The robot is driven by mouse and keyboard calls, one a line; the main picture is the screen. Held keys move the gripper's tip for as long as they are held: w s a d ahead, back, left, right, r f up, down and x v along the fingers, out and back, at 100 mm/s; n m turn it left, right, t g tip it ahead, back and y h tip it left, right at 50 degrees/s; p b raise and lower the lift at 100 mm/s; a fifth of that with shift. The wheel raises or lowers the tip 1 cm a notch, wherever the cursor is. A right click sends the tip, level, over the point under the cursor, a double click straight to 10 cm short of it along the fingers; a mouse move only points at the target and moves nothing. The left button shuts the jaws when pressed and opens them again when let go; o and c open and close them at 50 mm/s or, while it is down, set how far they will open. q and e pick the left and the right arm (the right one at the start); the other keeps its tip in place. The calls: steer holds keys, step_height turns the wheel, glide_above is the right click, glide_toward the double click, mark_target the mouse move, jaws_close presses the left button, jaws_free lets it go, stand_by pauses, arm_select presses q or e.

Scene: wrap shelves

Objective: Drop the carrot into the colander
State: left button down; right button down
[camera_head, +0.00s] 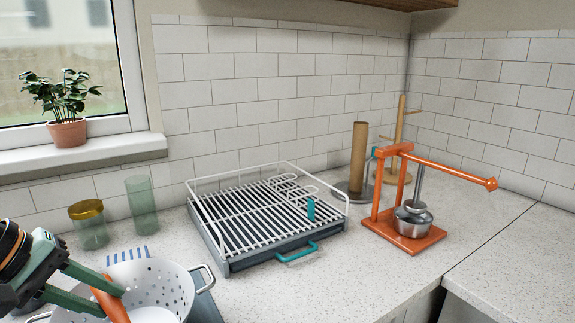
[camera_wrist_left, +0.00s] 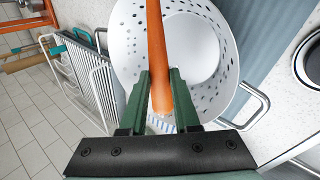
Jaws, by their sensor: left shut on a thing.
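The orange carrot (camera_head: 106,296) is held between the green fingers of my left gripper (camera_head: 113,301), at the lower left of the head view. The white colander (camera_head: 172,283), with round holes and wire handles, stands under and around the fingertips in the picture. In the left wrist view the carrot (camera_wrist_left: 156,50) points away from the gripper (camera_wrist_left: 160,78), across the open bowl of the colander (camera_wrist_left: 216,62). The carrot's far end is cut off there. I cannot tell if it touches the bowl. My right gripper is out of view.
A dish rack (camera_head: 255,222) stands right of the colander. Two green glass jars, one with a yellow lid (camera_head: 88,222), stand behind it. An orange press (camera_head: 405,225) and a paper-roll holder (camera_head: 357,165) are further right. The counter front centre is clear.

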arm_select(q)
steer(key=c, duration=0.6)
jaws_free()
steer(key=shift+o, duration=0.2)
steer(key=p+v, duration=0.1)
steer(key=v, duration=1.1)
steer(key=shift+r+p, duration=0.15)
steer(key=shift+p, duration=0.15)
steer(key=shift+s+a, duration=0.1)
steer(key=shift+s, duration=0.05)
